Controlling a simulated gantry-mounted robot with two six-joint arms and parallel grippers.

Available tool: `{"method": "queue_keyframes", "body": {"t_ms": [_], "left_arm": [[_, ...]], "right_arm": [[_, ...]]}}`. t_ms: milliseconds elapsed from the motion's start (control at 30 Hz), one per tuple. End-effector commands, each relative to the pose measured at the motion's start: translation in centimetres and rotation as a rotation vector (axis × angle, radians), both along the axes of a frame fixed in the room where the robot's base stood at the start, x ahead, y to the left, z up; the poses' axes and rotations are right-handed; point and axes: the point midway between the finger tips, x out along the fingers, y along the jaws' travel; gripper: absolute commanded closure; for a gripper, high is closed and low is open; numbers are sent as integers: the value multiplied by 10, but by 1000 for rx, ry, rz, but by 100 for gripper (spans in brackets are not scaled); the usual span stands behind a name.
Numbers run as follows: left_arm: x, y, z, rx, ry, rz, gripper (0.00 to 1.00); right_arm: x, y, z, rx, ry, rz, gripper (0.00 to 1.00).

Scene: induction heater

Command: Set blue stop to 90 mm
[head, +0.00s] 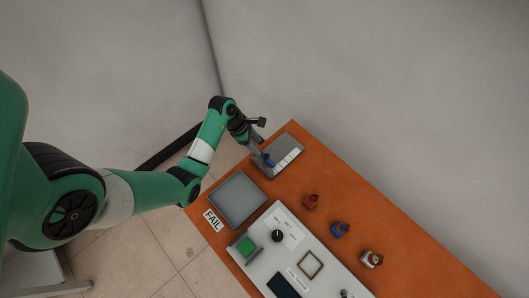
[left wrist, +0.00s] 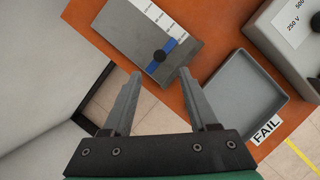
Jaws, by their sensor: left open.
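The blue stop (left wrist: 163,56) is a blue bar with a dark round knob, lying across a grey block with a white marked scale (left wrist: 150,14). The scale marks are too small to read. In the head view the blue stop (head: 268,160) sits on the grey block (head: 286,140) at the far end of the orange table. My left gripper (left wrist: 160,76) is open and empty, its two fingers pointing toward the block with the knob between them in the picture. In the head view my left gripper (head: 256,144) is at the block's left edge; contact cannot be told. My right gripper is not in view.
A grey tray (head: 238,221) with a FAIL label (head: 213,220) lies next to the block. A control panel (head: 325,284) with a green button and black knob is nearer.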

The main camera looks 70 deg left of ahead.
Motion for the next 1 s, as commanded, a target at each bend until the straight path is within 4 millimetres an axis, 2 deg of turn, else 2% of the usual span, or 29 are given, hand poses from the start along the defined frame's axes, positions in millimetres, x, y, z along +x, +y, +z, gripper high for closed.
{"method": "queue_keyframes", "body": {"t_ms": [33,100,300,433,700,1000], "left_arm": [[4,-3,-16,-2,3,-2,41],[10,-5,-31,-1,3,-2,41],[23,-10,-64,-1,2,-2,41],[27,-11,-72,1,1,-1,41],[28,-11,-72,2,-1,0,41],[28,-11,-72,2,0,-1,95]], "right_arm": [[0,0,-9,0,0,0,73],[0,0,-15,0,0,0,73],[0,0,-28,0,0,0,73],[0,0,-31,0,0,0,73],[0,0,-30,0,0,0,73],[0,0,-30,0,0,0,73]]}}
